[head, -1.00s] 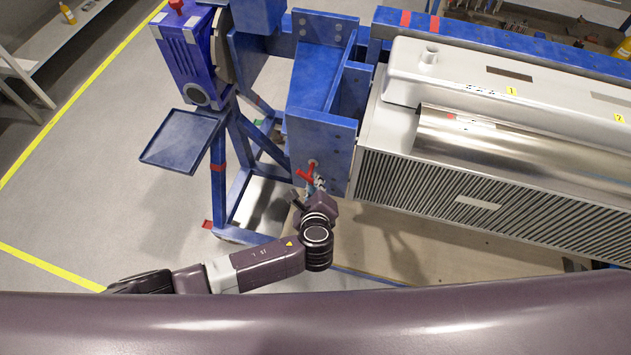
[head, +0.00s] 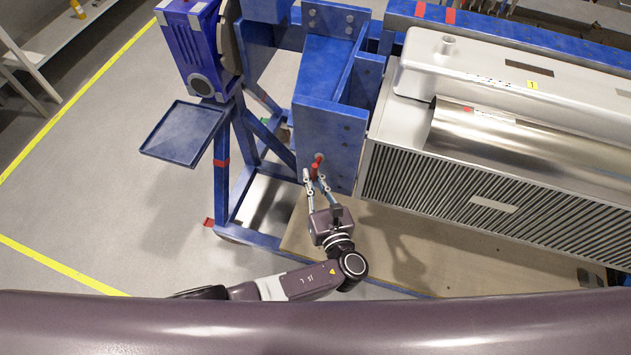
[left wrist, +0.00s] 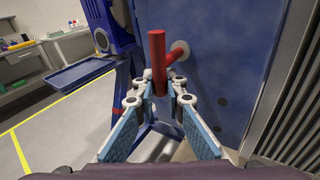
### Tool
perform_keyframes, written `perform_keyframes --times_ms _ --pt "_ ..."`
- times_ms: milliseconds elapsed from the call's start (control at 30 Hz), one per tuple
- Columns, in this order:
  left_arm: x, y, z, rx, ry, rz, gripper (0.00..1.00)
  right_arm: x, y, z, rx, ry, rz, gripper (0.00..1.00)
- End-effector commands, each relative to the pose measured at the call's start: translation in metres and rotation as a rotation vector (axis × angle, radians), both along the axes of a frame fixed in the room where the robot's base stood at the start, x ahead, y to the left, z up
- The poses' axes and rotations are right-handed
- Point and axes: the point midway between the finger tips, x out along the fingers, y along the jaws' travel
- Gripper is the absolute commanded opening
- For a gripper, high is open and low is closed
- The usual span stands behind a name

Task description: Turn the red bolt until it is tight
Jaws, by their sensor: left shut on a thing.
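The red bolt (head: 318,165) sticks out from the front face of the blue plate on the jig, low on that face. In the left wrist view its red cross bar (left wrist: 158,60) stands almost upright, and a short red shank runs back to a pale round collar on the plate. My left gripper (head: 315,180) reaches up to the bolt from below. In the left wrist view the gripper (left wrist: 160,97) is shut on the lower part of the bar, and the fingertips hide that end. My right gripper is not in view.
The blue jig frame (head: 222,190) stands around the bolt, with a blue tray (head: 185,133) at left. A large grey finned unit (head: 470,195) sits close on the right. The floor at left is open, with yellow lines.

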Motion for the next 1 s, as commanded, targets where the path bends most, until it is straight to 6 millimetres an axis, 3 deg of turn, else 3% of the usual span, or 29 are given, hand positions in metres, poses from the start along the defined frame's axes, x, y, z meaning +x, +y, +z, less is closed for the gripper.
perform_keyframes --times_ms 33,400,1000 --pt "-0.001 0.001 -0.007 0.044 -0.008 -0.001 0.00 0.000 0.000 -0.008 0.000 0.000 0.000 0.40" --pt "0.002 0.010 -0.004 0.379 -0.117 -0.001 0.00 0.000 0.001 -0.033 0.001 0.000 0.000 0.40" --pt "0.006 0.020 0.008 0.921 -0.294 0.000 0.00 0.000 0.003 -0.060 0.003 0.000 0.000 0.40"
